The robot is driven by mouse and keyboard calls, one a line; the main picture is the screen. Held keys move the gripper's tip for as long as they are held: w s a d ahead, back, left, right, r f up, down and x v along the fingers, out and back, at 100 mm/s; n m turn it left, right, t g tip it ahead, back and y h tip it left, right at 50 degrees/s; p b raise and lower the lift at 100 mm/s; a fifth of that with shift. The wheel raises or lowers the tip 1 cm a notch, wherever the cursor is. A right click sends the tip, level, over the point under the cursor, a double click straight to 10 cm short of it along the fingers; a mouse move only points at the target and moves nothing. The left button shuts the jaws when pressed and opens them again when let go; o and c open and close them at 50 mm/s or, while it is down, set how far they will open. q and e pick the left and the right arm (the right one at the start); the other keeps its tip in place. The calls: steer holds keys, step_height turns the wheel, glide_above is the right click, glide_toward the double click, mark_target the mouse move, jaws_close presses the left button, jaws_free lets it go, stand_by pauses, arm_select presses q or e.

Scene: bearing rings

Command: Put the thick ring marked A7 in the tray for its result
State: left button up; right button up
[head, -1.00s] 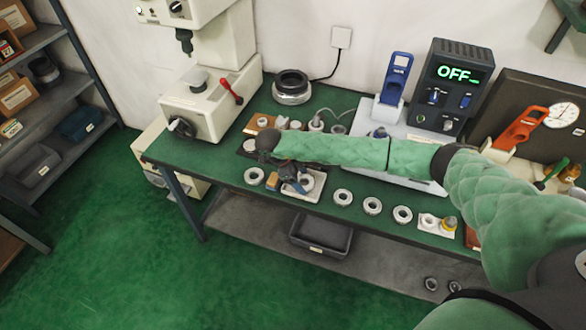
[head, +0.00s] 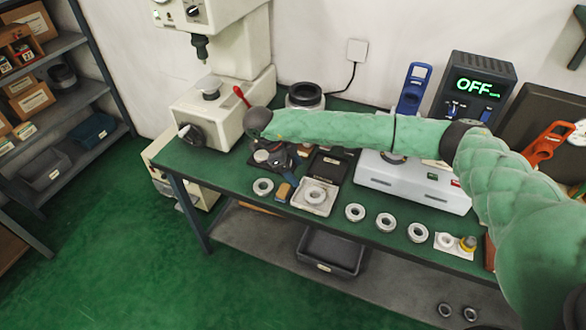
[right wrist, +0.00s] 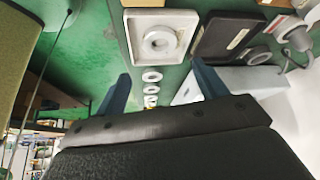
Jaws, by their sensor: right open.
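A pale ring (head: 316,195) lies flat in a square white tray (head: 325,210) on the green bench. The tray (right wrist: 187,20) and its ring (right wrist: 158,41) also show in the right wrist view. No A7 marking is readable on any ring. My right gripper (head: 282,174) is just left of and behind the white tray, above the bench. In the right wrist view my right gripper (right wrist: 162,88) has its blue fingers wide apart with nothing between them. My left gripper is out of view.
A loose ring (head: 263,187) lies left of the white tray, with a brown block (head: 284,192) between. A black tray (head: 328,167) is behind. The press (head: 215,105) stands at back left.

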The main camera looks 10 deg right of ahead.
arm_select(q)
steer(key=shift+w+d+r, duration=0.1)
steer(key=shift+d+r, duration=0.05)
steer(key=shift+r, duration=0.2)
arm_select(e)
steer(key=shift+a+r, duration=0.2)
steer(key=shift+r, duration=0.25)
steer(key=shift+a, duration=0.1)
